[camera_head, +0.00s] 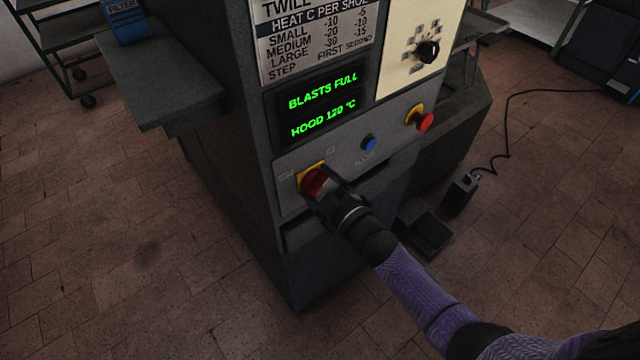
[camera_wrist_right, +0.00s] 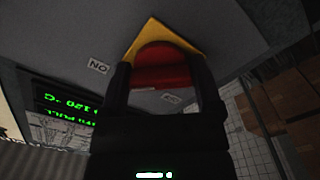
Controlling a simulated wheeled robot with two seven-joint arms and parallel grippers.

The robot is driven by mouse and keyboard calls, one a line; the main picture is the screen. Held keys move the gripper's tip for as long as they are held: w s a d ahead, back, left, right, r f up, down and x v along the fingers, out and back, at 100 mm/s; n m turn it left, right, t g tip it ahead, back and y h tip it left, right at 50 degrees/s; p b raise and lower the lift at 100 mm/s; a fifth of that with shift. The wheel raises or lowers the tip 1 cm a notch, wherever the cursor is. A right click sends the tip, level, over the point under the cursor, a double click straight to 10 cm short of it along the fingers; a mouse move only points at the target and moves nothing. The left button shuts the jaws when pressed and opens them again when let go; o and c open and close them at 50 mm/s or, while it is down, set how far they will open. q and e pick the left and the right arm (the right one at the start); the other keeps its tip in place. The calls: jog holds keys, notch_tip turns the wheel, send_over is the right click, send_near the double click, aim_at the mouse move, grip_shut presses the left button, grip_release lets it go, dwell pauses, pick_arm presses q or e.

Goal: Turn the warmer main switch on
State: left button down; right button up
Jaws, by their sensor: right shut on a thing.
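The main switch (camera_head: 314,184) is a red rotary knob on a yellow plate, low on the left of the grey machine's front panel. My right gripper (camera_head: 326,189) is shut on the red knob and partly hides it. In the right wrist view the red knob (camera_wrist_right: 160,68) sits between the two dark fingers of my right gripper (camera_wrist_right: 162,85), with the yellow plate (camera_wrist_right: 152,32) behind it. A small label reading "ON" (camera_wrist_right: 98,66) shows upside down beside the plate. A second label is too blurred to read. My left gripper is not in view.
The lit green display (camera_head: 322,105) reads "BLASTS FULL" and "HOOD 120 °C". A blue button (camera_head: 368,142) and a red button on yellow (camera_head: 423,121) lie right of the switch. A black selector knob (camera_head: 428,51) is higher up. A dark pedal (camera_head: 425,234) stands on the floor.

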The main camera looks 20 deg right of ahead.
jog(key=o, duration=1)
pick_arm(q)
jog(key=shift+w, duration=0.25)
pick_arm(e)
jog(key=shift+o, duration=0.2)
jog(key=shift+s, duration=0.1)
jog(key=shift+s+d, duration=0.1)
jog(key=shift+s, duration=0.15)
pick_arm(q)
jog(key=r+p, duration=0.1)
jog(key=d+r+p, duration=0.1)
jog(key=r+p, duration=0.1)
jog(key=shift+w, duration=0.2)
pick_arm(e)
jog(key=v, duration=0.9)
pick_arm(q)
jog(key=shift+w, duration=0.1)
pick_arm(e)
jog(key=shift+s, duration=0.1)
